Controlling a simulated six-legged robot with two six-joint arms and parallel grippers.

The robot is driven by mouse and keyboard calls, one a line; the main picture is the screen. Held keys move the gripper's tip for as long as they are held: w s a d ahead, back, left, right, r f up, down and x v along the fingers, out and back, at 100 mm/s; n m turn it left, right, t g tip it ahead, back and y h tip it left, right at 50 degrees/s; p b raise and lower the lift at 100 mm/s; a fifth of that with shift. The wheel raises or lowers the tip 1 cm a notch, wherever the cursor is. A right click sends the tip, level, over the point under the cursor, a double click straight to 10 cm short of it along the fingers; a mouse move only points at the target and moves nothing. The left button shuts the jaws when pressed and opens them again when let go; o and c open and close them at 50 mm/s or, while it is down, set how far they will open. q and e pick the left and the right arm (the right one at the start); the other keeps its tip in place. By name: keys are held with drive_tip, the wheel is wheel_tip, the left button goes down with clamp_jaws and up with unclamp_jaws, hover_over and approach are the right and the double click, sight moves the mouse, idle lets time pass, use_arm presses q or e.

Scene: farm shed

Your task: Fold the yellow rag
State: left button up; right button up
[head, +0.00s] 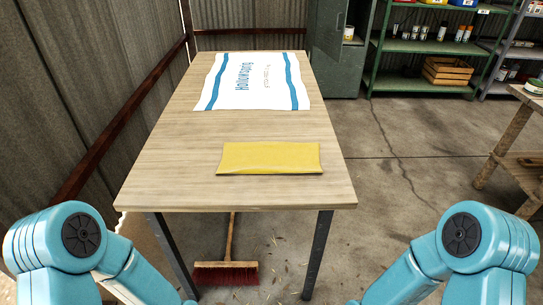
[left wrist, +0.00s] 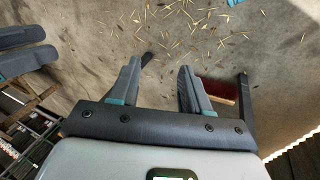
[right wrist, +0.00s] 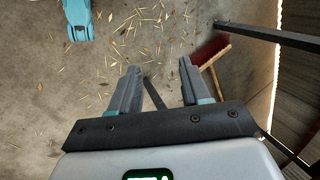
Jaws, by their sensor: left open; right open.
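The yellow rag (head: 270,157) lies on the near part of the wooden table (head: 180,150), right of the middle. It is a flat, wide rectangle with a slightly raised near edge; I cannot tell how many layers it has. My left gripper (left wrist: 160,78) is open and empty in the left wrist view, with floor beyond its fingers. My right gripper (right wrist: 158,82) is open and empty in the right wrist view, also over floor. Neither gripper's fingers show in the head view; both are away from the rag.
A white cloth with blue stripes (head: 258,80) lies at the table's far end. A broom (head: 226,272) is under the near edge. Green shelves (head: 425,47) with a wooden crate (head: 447,71) stand at the back right. A wooden bench (head: 515,140) stands at the right.

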use_arm(q)
drive_tip(key=s+a+f+n, duration=0.1)
drive_tip(key=s+f+n, duration=0.2)
drive_tip(key=s+f, duration=0.1)
use_arm(e)
drive_tip(key=s+d+f+n, duration=0.1)
drive_tip(key=s+f+n, duration=0.1)
drive_tip(key=s+f, duration=0.2)
use_arm(q)
wheel_tip(320, 180, up, 15)
drive_tip(key=p, duration=1.5)
drive_tip(key=shift+s+r+n+g, duration=0.15)
drive_tip(key=shift+r+n+g, duration=0.05)
drive_tip(key=shift+n+g, duration=0.1)
use_arm(e)
wheel_tip(320, 180, up, 15)
drive_tip(key=shift+s+r+g, duration=0.15)
drive_tip(key=shift+r+g, duration=0.05)
drive_tip(key=shift+g, duration=0.1)
use_arm(q)
drive_tip(key=shift+s+a, duration=0.1)
use_arm(e)
drive_tip(key=shift+s+d, duration=0.1)
drive_tip(key=shift+d, duration=0.15)
